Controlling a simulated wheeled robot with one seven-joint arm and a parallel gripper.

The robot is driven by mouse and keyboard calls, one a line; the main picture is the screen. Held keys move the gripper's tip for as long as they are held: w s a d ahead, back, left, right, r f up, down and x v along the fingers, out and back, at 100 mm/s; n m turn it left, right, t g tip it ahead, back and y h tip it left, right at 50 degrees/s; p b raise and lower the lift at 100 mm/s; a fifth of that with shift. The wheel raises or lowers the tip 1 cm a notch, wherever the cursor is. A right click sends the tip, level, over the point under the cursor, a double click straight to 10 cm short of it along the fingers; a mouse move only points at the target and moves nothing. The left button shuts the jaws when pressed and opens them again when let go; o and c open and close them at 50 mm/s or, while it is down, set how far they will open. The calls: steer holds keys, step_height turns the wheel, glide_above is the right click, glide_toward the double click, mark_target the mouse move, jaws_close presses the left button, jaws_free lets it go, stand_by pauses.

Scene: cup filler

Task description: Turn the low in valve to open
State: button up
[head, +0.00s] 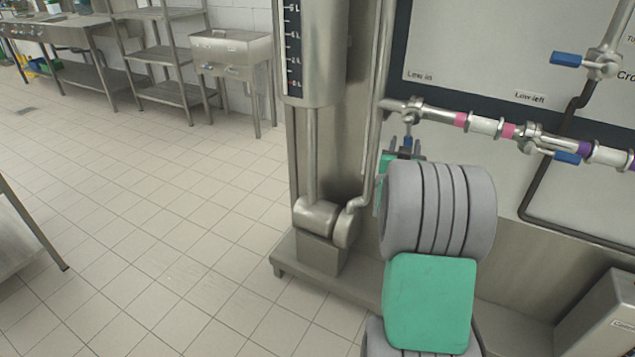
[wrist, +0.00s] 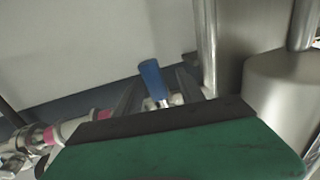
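The low in valve (head: 415,107) is a steel valve on the horizontal pipe, below the "Low in" label on the panel. Its blue handle (head: 408,142) points down, across the pipe, in the head view. My gripper (head: 403,147) is just below the valve, mostly behind my grey and green arm. In the wrist view, the blue handle (wrist: 152,78) stands between the two dark fingers of my gripper (wrist: 158,86). The fingers are apart, with gaps beside the handle. The gripper body hides the lower part of the valve.
The low left valve (head: 534,138) is to the right on the same pipe, with its blue handle along the pipe. Another blue-handled valve (head: 600,64) is at upper right. A vertical cylinder (head: 318,55) stands left of the valve. The tiled floor (head: 170,220) at left is clear.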

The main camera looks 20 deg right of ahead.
steer(key=s+a+r+n+g+y+p, duration=0.1)
steer(key=s+a+g+y+p, duration=0.1)
steer(key=a, duration=0.8)
steer(key=s+a+r+n+g+y+p, duration=0.2)
steer(key=s+a+y+p, duration=0.2)
steer(key=a, duration=0.6)
steer(key=s+a+r+n+g+y+p, duration=0.1)
steer(key=s+a+p, duration=0.4)
steer(key=a, duration=0.5)
steer(key=n+g+y+p, duration=0.1)
steer(key=y, duration=0.1)
steer(key=shift+a+r+y, duration=0.25)
steer(key=shift+a+y, duration=0.05)
steer(key=shift+a, duration=0.05)
steer(key=shift+s, duration=0.1)
steer(key=shift+c, duration=0.3)
